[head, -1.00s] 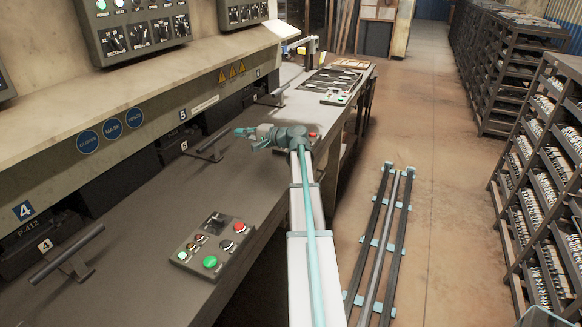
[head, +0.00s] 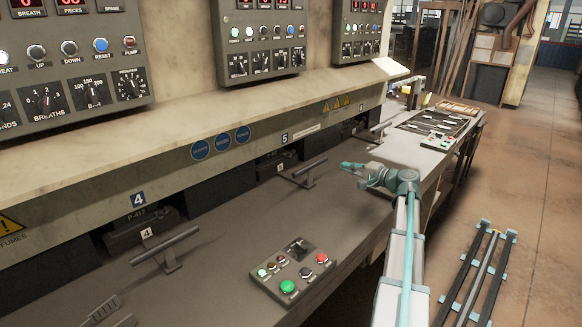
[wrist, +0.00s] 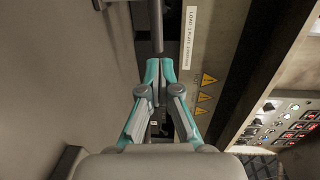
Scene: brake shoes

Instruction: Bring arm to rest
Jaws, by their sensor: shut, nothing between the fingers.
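My gripper (head: 346,165) is at the end of my outstretched arm, above the grey workbench (head: 225,262), pointing left toward the machine front. In the wrist view my gripper (wrist: 160,66) has its two teal fingertips together, with nothing between them. A grey bar handle (wrist: 157,25) shows just beyond the fingertips in that view; I cannot tell how far apart they are.
A button box (head: 290,272) with green and red buttons sits on the bench front. Bar handles (head: 166,245) stand along the bench. Control panels (head: 262,40) hang above the ledge. Floor rails (head: 480,275) run at the right. The floor (head: 540,170) beyond is clear.

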